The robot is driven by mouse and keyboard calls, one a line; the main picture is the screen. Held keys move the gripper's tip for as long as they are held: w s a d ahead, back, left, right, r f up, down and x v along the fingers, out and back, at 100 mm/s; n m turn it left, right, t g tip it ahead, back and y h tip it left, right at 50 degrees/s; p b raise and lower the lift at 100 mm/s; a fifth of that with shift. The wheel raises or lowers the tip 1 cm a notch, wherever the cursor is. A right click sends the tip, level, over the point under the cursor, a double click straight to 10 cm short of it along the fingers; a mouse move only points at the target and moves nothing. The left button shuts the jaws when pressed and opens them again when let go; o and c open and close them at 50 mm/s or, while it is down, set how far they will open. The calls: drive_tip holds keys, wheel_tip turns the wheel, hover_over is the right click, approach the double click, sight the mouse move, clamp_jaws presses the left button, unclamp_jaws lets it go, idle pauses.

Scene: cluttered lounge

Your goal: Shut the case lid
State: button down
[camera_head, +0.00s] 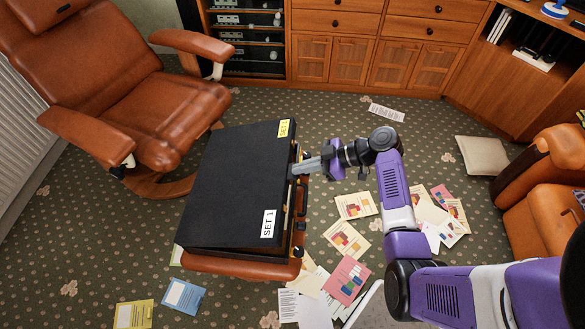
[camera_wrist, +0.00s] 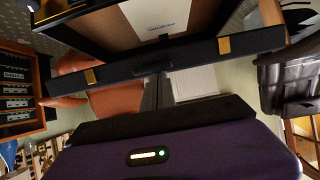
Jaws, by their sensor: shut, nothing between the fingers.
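The black case (camera_head: 235,185) lies on a brown leather stool (camera_head: 240,268), with its lid uppermost and two "SET 1" labels on it. The lid is lowered but not flush: a gap shows along its right side. In the wrist view, the case's black edge (camera_wrist: 190,65) carries two gold latch parts, with a tan interior (camera_wrist: 105,35) and a white paper beyond. My gripper (camera_head: 298,168) is shut and empty at the right edge of the case. Its dark fingers (camera_wrist: 156,92) point at that edge; I cannot tell whether they touch it.
A brown leather armchair (camera_head: 130,100) stands to the left, close to the case. Papers (camera_head: 347,238) lie scattered on the carpet to the right and in front. A cushion (camera_head: 482,155) and another leather seat (camera_head: 550,200) are farther right. Wooden cabinets (camera_head: 370,50) line the back.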

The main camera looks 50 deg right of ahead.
wheel_tip(320, 180, down, 10)
drive_tip(key=s+d+b, duration=0.2)
drive_tip(key=b, duration=0.7)
drive_tip(key=shift+s+f+t, duration=0.2)
drive_tip(key=shift+s+t, duration=0.05)
drive_tip(key=shift+t, duration=0.05)
drive_tip(key=p+v, duration=0.1)
drive_tip(key=v, duration=0.6)
drive_tip(key=shift+s+d, duration=0.25)
drive_tip(key=shift+s, duration=0.05)
drive_tip(key=shift+r, duration=0.1)
